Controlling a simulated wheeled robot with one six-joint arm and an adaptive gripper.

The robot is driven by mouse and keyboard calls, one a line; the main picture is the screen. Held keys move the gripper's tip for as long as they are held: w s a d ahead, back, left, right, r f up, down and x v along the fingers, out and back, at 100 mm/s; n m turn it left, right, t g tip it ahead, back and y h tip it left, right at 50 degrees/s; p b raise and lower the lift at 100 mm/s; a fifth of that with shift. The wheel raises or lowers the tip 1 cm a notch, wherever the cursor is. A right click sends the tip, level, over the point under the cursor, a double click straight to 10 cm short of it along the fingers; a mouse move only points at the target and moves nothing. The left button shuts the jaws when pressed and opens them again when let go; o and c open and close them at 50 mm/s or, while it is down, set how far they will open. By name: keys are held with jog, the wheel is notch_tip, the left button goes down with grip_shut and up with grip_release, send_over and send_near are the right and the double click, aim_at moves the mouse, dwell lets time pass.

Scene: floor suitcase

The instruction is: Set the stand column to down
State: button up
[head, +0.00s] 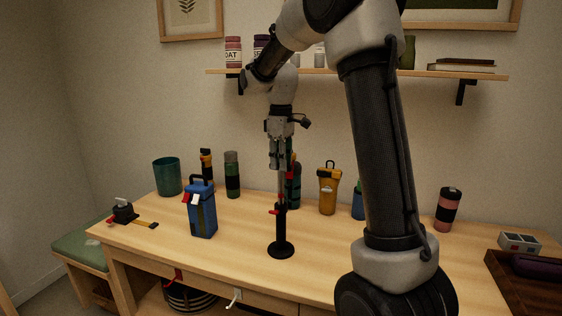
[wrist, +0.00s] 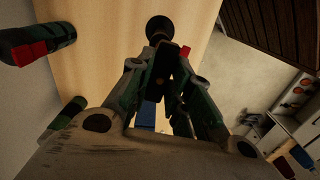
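The stand (head: 281,250) is upright on the desk, with a round black base and a black lower tube. A red lever (head: 275,212) sticks out left from the collar at the tube's top. A thin grey column (head: 283,190) rises above the collar. My gripper (head: 280,166) points straight down over the stand, with its fingertips around the column's upper part. In the wrist view, my fingers (wrist: 163,62) lie on both sides of a dark upper part, with the black base (wrist: 158,27) beyond. Whether they press on it is unclear.
An orange jug (head: 327,190) and several bottles stand behind. A teal cup (head: 168,177) is at the back left. A dark tray (head: 515,285) is at the right. A shelf (head: 330,72) is above. Bare desk surrounds the base.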

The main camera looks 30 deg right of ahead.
grip_shut()
send_over(281, 204)
jog(key=f, duration=0.8)
jog(key=shift+w+d+f, duration=0.2)
jog(key=shift+w+f, duration=0.2)
jog(key=o, duration=0.6)
grip_release()
jog(key=shift+f, duration=0.1)
jog(key=shift+o, duration=0.5)
jog(key=shift+w+r, duration=0.1)
jog(key=shift+r, duration=0.3)
notch_tip(281, 204, up, 11)
jog(key=shift+r, duration=0.2)
